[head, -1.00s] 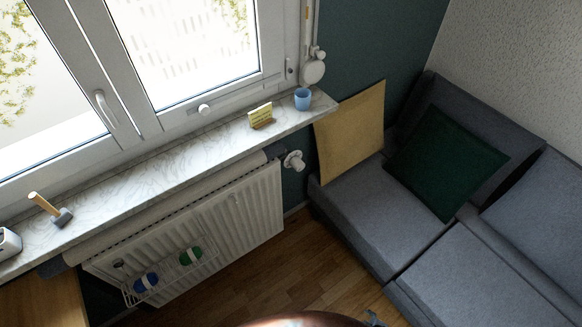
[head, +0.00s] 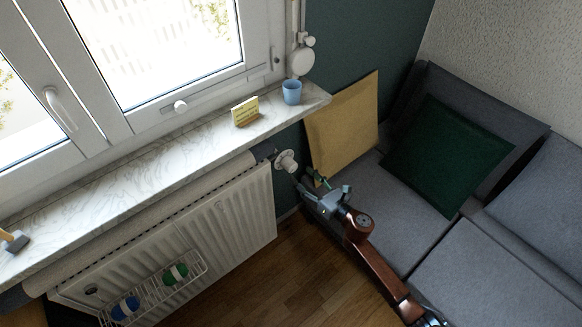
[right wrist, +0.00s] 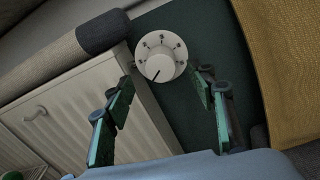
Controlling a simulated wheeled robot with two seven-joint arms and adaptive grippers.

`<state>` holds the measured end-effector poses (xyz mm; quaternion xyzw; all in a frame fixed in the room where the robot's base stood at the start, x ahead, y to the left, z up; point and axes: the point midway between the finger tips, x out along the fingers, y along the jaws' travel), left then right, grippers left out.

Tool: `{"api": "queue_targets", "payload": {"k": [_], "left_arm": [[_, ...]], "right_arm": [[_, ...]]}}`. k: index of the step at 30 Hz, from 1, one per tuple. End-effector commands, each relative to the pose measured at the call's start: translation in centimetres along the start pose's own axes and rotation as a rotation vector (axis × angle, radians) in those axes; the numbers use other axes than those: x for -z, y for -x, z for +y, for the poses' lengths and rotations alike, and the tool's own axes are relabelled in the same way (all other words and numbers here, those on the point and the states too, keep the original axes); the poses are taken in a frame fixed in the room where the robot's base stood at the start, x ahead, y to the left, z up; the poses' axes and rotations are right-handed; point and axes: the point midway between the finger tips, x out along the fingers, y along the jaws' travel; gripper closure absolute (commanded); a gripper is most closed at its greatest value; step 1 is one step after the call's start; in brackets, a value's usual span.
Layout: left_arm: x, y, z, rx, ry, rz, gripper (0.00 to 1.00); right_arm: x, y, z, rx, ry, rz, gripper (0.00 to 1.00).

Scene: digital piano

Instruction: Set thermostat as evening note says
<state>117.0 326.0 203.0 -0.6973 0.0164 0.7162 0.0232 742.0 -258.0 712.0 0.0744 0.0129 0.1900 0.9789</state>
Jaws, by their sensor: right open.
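The white thermostat knob (head: 286,162) sits at the right end of the radiator, below the sill. In the right wrist view its numbered dial (right wrist: 160,57) faces me, with a dark pointer line toward the lower left. The note (head: 246,111) is a small yellow card in a wooden stand on the sill; its writing is too small to read. My right gripper (head: 318,184) is open and empty, just below and to the right of the knob. In the right wrist view its green-padded fingers (right wrist: 162,110) are spread, with the dial beyond and between them, apart from both. My left gripper is not in view.
A blue cup (head: 291,92) stands beside the note on the marble sill (head: 150,165). The radiator (head: 225,225) carries a wire rack (head: 160,292). A yellow cushion (head: 345,125) and the grey sofa (head: 460,255) lie close on the right.

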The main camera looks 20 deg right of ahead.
Motion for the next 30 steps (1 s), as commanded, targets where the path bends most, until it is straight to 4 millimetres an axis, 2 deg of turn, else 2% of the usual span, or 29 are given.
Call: {"api": "queue_targets", "payload": {"k": [6,12,24,30], "left_arm": [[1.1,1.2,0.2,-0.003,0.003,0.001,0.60],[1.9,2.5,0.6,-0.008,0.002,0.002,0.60],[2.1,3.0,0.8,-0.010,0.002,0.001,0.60],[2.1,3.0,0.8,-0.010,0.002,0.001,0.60]], "right_arm": [[0.2,-3.6,-0.1,0.001,-0.004,0.001,0.49],[0.2,-5.9,-0.1,0.003,-0.005,0.002,0.49],[0.1,-6.6,-0.1,0.003,-0.007,0.002,0.49],[0.2,-6.6,-0.1,0.003,-0.007,0.002,0.63]]}}
